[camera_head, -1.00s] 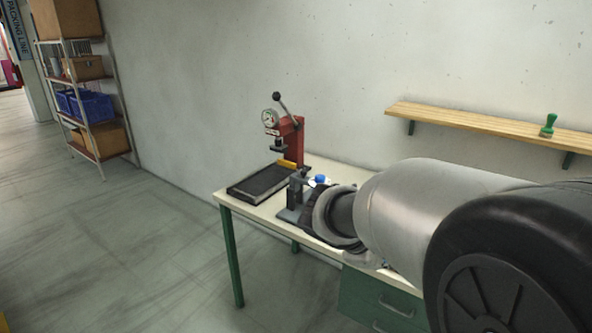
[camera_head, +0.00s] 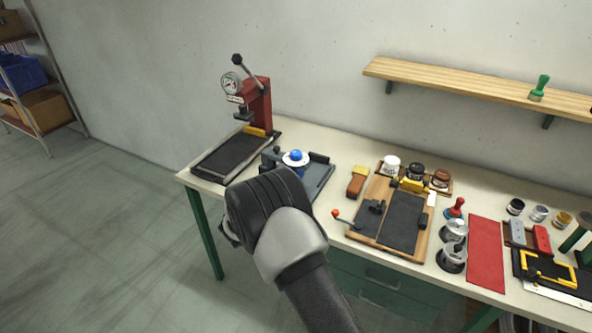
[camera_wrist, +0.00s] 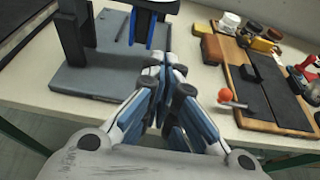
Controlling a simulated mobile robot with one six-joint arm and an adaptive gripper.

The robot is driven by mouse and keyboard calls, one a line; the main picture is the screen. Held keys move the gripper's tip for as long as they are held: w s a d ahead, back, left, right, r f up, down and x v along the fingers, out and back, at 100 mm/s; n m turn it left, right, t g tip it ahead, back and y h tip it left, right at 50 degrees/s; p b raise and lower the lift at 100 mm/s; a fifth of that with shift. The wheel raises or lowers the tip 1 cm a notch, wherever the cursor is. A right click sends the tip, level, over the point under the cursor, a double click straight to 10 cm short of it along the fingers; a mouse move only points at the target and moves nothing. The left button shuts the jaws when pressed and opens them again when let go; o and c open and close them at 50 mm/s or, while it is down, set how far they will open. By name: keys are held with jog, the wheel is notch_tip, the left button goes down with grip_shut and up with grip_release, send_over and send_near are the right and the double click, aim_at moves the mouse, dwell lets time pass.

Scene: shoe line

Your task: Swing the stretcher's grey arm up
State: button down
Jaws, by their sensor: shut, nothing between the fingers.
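The stretcher, as I take it, is the device on a grey base plate (camera_head: 318,178) with a blue knob (camera_head: 295,155) on a white disc. In the wrist view its grey plate (camera_wrist: 100,82) carries dark upright posts (camera_wrist: 72,32) at left and a white and blue part (camera_wrist: 152,12) at the top. I cannot tell for sure which part is the grey arm. My gripper (camera_wrist: 163,68) is shut and empty, just in front of the plate's right edge in the wrist view. In the head view my wrist hides the gripper and the stretcher's near side.
A red press (camera_head: 258,103) with a black tray (camera_head: 232,155) stands left. A wall shelf (camera_head: 450,84) hangs behind.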

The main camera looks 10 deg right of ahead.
aim_at(285, 162)
jog(key=shift+s, duration=0.1)
jog(key=b+x, duration=0.2)
jog(key=x, duration=0.8)
jog(key=shift+f, duration=0.1)
jog(key=shift+r, duration=2.1)
jog(key=shift+r, duration=0.15)
